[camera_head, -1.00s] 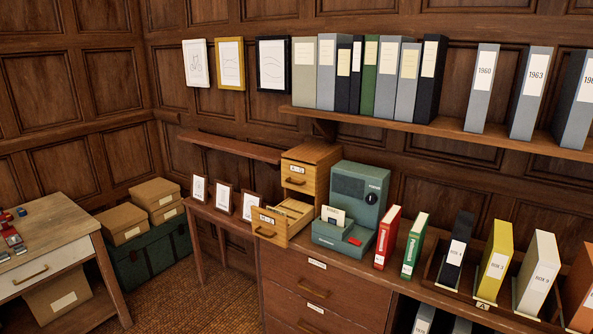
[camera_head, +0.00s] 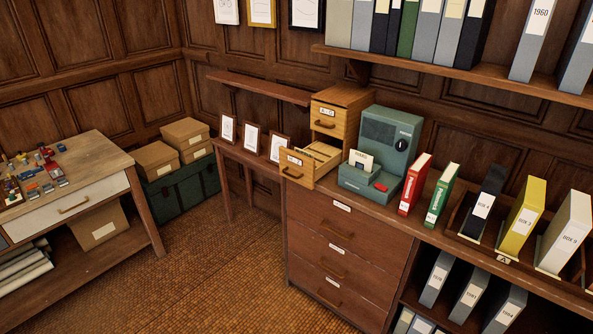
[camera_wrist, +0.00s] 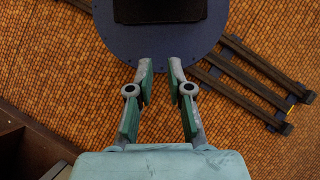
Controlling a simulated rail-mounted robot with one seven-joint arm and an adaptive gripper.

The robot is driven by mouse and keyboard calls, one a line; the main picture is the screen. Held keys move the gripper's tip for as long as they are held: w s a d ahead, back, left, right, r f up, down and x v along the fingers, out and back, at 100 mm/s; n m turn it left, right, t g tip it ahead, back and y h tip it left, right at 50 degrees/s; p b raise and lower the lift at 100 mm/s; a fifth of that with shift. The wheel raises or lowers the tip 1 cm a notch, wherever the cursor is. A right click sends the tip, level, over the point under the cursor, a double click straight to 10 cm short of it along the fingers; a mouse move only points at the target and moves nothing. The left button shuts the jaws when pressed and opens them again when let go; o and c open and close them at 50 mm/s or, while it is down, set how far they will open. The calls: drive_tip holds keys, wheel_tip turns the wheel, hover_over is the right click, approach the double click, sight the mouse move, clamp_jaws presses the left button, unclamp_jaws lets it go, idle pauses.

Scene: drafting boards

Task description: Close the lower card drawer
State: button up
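The wooden card cabinet (camera_head: 346,98) stands on the dark wooden sideboard in the head view. Its lower card drawer (camera_head: 297,170) is pulled out toward the lower left, with cards showing inside and a handle and label on its front. The upper card drawer (camera_head: 326,123) is shut. My gripper (camera_wrist: 160,72) shows only in the wrist view. Its two fingers are apart with nothing between them, above the orange-brown floor and far from any drawer in that view.
A green machine (camera_head: 383,150) stands right beside the cabinet, followed by red (camera_head: 414,184) and green (camera_head: 442,194) binders. Small picture frames (camera_head: 251,139) stand on a side table at left. A desk (camera_head: 75,175) with small items is farther left. Open floor (camera_head: 205,265) lies between.

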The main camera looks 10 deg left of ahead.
drive_tip(key=shift+w+a, duration=0.15)
clamp_jaws()
drive_tip(key=n+t+h+b, duration=0.4)
drive_tip(key=n+t+h, duration=0.6)
drive_tip(key=n+t, duration=1.6)
approach(309, 177)
drive_tip(key=w+r+n+g+p, duration=0.1)
drive_tip(key=w+d+r+n+g+p, duration=0.1)
drive_tip(key=w+p, duration=0.1)
drive_tip(key=w+d+r+n+g+p, duration=0.1)
drive_tip(key=w+g+p, duration=0.1)
drive_tip(key=shift+d+r, duration=0.1)
drive_tip(key=shift+d, duration=0.05)
drive_tip(key=shift+w+d, duration=0.35)
drive_tip(key=shift+w, duration=0.15)
